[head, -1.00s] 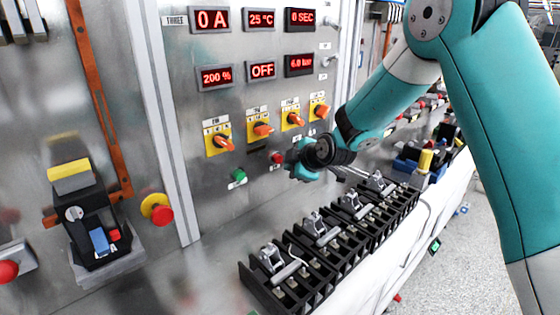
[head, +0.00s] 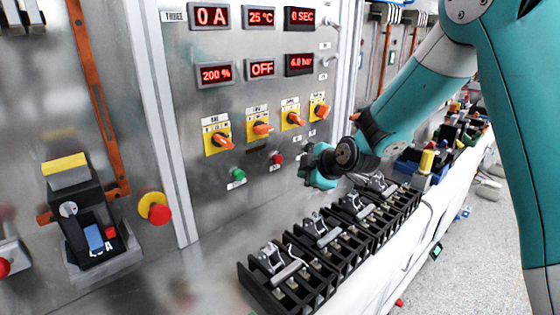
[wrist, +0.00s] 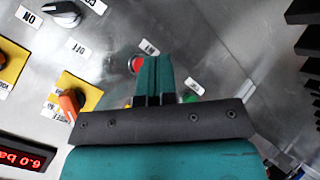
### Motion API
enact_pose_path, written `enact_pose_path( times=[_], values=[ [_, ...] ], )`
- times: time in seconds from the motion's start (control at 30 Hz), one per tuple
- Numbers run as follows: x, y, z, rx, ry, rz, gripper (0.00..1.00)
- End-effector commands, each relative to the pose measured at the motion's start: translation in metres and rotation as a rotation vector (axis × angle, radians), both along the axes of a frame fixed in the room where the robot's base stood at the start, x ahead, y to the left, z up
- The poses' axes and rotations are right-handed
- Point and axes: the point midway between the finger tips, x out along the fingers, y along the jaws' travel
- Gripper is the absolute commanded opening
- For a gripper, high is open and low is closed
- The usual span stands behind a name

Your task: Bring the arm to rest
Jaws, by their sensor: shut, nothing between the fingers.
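My gripper (wrist: 155,62) shows in the wrist view with its two teal fingers together and nothing between them. It is in front of the steel panel, and its fingers partly cover the area beside the red button (wrist: 136,65) and the green button (wrist: 190,96). I see no contact with the panel. In the head view my teal arm reaches in from the upper right, with its wrist above the black terminal row; the fingers cannot be made out there.
The panel (head: 215,120) carries red displays, the green button (head: 238,173), the red button (head: 277,159) and several orange rotary switches (head: 262,128). The black terminal row (head: 320,240) stands below on the bench. A breaker (head: 95,235) is at left, beside a red stop button (head: 159,214).

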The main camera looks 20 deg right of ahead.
Motion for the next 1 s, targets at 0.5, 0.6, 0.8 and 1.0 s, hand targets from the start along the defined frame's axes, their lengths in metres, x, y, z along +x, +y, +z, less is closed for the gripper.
enact_pose_path(
  times=[0.5, 0.6, 0.8, 1.0],
  values=[
    [-0.136, 0.084, 0.057, 0.327, 0.47, -0.091, 0.0],
    [-0.206, 0.101, 0.07, 0.388, 0.686, -0.181, 0.0],
    [-0.312, 0.103, 0.081, 0.384, 0.975, -0.378, 0.0],
    [-0.344, 0.097, 0.082, 0.362, 1.052, -0.458, 0.0]
  ],
)
